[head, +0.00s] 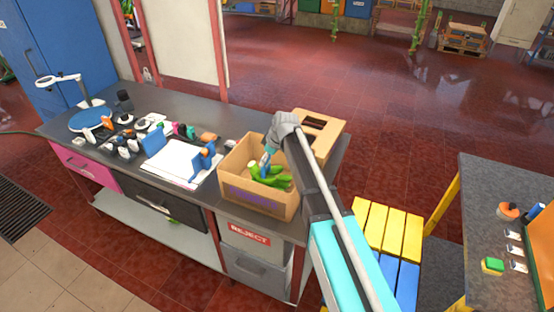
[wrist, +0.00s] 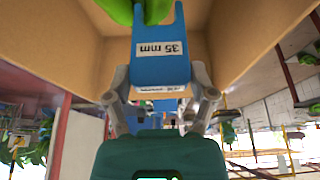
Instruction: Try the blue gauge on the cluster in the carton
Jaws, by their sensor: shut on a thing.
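The blue gauge (wrist: 162,68), labelled 35 mm, has a U-shaped slot with two prongs. My gripper (wrist: 161,88) is shut on it, one finger at each side. In the head view my gripper (head: 267,157) reaches down into the open carton (head: 238,184). The green cluster (head: 275,181) lies in the carton, and part of it shows at the top of the wrist view (wrist: 153,10). There green shows between the prongs and also left of the left prong. I cannot tell whether the slot is around a fruit or only in front of it.
The carton stands near the bench's (head: 60,130) front edge, above a bin marked REJECT (head: 249,234). A second brown box (head: 328,128) stands behind it. Left are a white sheet (head: 183,165), more blue pieces and small tools. A yellow and blue slatted surface (head: 385,225) is at right.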

